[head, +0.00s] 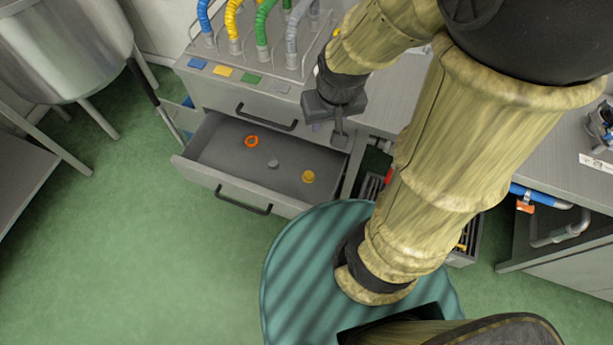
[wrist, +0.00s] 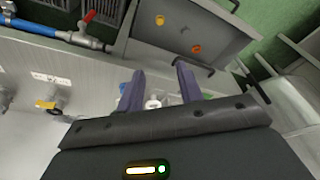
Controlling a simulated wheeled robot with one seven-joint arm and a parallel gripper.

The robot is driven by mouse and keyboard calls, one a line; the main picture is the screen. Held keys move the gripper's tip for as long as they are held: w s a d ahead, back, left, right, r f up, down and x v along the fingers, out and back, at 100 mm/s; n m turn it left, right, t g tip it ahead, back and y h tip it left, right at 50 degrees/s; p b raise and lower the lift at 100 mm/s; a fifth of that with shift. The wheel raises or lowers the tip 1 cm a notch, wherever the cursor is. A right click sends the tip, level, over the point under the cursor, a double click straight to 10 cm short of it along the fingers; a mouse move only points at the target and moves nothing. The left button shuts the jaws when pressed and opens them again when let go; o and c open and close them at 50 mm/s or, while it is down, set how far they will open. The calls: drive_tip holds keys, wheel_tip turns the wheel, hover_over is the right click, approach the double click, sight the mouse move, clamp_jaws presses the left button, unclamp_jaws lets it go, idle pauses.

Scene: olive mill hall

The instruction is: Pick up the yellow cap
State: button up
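The yellow cap (head: 308,176) lies on the floor of an open grey drawer (head: 228,172), near its right end. It also shows near the top of the wrist view (wrist: 160,20), beyond my fingertips. My gripper (head: 330,132) is above the cabinet front, by the drawer's back right edge, up and to the right of the cap in the head view. In the wrist view my gripper (wrist: 160,80) has its two purple fingers spread apart, with nothing held between them. The cap is clear of the fingers.
An orange ring (head: 252,141) and a small grey piece (head: 272,164) share the drawer. Coloured hoses (head: 264,25) stand on the cabinet behind it. A blue pipe with a red-handled valve (wrist: 88,18) is in the wrist view. Green floor (head: 150,240) is free in front.

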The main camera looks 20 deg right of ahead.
drive_tip(key=o, duration=0.3)
drive_tip(key=shift+o, duration=0.9)
drive_tip(key=shift+w+f+b, duration=0.15)
drive_tip(key=shift+f+b, duration=0.25)
drive_tip(key=m+g+b, duration=0.3)
drive_tip(key=m+b, duration=0.7)
drive_tip(key=b, duration=1.5)
hover_over(309, 173)
wheel_tip(309, 173, down, 34)
drive_tip(key=shift+f, duration=0.1)
wheel_tip(309, 173, down, 12)
drive_tip(key=b, duration=0.4)
drive_tip(key=shift+f, duration=0.1)
